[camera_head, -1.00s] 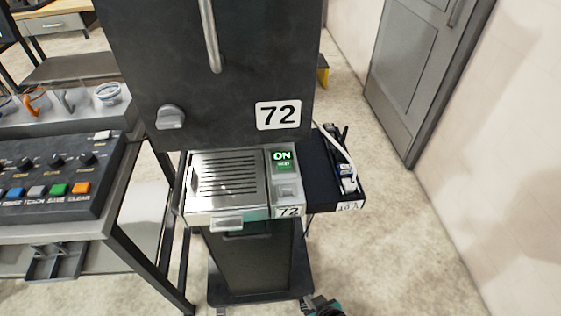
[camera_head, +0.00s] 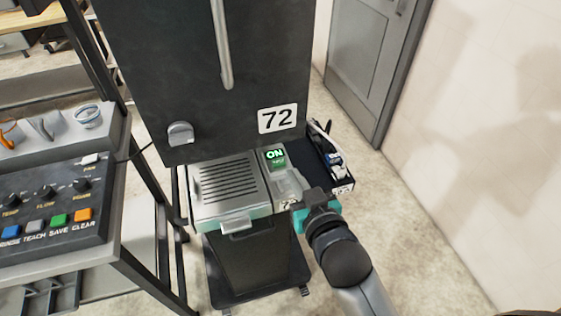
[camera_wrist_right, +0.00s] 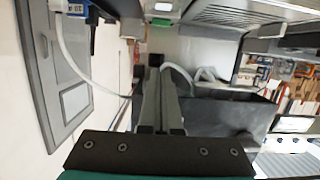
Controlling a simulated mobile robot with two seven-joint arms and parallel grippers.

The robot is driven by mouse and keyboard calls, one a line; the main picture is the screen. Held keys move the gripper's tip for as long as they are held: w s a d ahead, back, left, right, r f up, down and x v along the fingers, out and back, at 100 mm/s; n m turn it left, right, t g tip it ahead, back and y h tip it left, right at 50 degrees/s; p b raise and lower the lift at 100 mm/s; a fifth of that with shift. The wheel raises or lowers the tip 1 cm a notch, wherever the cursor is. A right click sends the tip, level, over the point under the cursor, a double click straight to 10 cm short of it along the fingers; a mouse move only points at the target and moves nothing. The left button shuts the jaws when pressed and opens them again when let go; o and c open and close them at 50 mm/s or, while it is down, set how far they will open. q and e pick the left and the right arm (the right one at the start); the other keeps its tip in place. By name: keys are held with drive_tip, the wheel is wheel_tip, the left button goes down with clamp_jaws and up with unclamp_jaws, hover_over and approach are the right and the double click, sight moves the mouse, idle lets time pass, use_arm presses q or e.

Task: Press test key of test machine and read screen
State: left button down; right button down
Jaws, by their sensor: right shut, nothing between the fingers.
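The test machine (camera_head: 225,194) is a low silver unit with a slotted top, at the foot of a tall dark cabinet marked 72. Its small screen (camera_head: 275,156) is lit green and reads "ON", with a smaller line below that I cannot read. A pale grey key panel (camera_head: 285,183) lies below the screen. My right gripper (camera_head: 302,202) is at the machine's front right corner, just below the key panel; I cannot tell whether it touches. My left gripper is not in view.
A dark side tray (camera_head: 325,163) with a cable and small parts adjoins the machine's right side. A control panel (camera_head: 45,205) with coloured buttons stands at the left. A grey door (camera_head: 370,60) and pale wall are at the right, with bare floor before them.

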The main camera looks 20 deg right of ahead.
drive_tip(key=shift+r, duration=0.25)
drive_tip(key=b, duration=0.1)
hover_over(279, 163)
drive_tip(key=s, duration=0.2)
wheel_tip(279, 163, down, 2)
drive_tip(key=shift+s+f, duration=0.15)
drive_tip(key=shift+f, duration=0.05)
wheel_tip(279, 163, down, 3)
drive_tip(key=shift+r+b, duration=0.2)
drive_tip(key=shift+b, duration=0.15)
drive_tip(key=shift+f, duration=0.75)
